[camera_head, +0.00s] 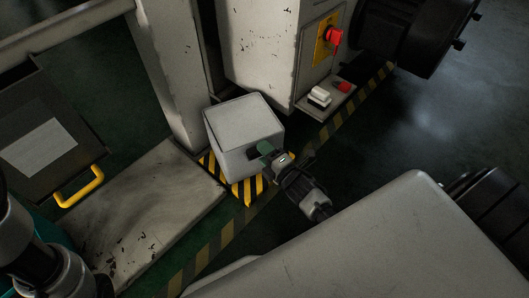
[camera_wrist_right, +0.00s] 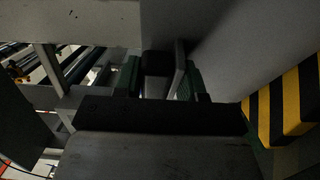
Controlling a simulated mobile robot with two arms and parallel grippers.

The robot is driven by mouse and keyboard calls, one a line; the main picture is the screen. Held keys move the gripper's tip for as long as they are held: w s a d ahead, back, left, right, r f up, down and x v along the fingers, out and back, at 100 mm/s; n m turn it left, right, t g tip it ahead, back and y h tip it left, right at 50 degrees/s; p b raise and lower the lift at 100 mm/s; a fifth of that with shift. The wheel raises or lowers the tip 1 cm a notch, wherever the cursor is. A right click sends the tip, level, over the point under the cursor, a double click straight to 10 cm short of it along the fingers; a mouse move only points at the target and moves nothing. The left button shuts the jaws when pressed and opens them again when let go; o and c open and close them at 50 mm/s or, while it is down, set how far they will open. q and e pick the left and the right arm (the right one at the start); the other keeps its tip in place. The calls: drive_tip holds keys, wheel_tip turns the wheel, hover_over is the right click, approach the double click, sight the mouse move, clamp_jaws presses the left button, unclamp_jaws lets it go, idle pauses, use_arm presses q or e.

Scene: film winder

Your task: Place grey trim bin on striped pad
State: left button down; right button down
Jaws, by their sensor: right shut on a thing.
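The grey trim bin (camera_head: 237,152) is a pale box at the middle of the head view, above or on the yellow-and-black striped pad (camera_head: 248,190). Whether its base touches the pad is hidden. My right gripper (camera_head: 268,153) is shut at the bin's near right side, by a dark patch there. In the right wrist view, the green-padded fingers (camera_wrist_right: 160,78) close around a narrow grey and dark part next to the bin's large grey wall (camera_wrist_right: 245,45). The striped pad (camera_wrist_right: 290,105) shows at the right there. My left gripper is out of the picture.
A grey machine post (camera_head: 170,70) stands just behind the bin. A control cabinet (camera_head: 275,50) with a red switch (camera_head: 334,37) rises behind right. A metal plate (camera_head: 150,220) lies left. A dark case with a yellow handle (camera_head: 78,187) is further left. Dark floor opens at right.

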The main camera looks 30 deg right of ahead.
drive_tip(key=c, duration=0.6)
unclamp_jaws()
drive_tip(key=shift+f, duration=0.15)
drive_tip(key=shift+c, duration=0.2)
